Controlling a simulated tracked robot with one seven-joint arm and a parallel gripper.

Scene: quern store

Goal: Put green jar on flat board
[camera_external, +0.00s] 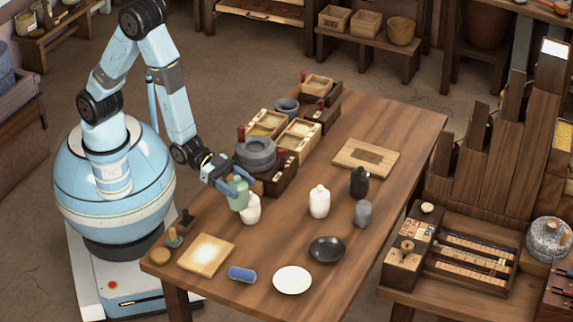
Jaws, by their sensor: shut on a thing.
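The pale green jar (238,194) is between the fingers of my gripper (237,183), which is shut on it, near the left side of the table. It overlaps a white jar (251,211) in the view; I cannot tell if they touch or how high the green jar is. A flat pale square board (207,254) lies bare at the near left corner of the table. Another flat wooden board (352,149), with a darker rectangle in its middle, lies bare toward the far right. I cannot tell which one the task names.
The table (315,277) also holds a white lidded jar (319,203), a black jar (359,182), a grey jar (363,214), a dark bowl (327,249), a white plate (292,280) and a blue cylinder (242,274). A grey quern (256,153) and several boxes line the far left edge.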

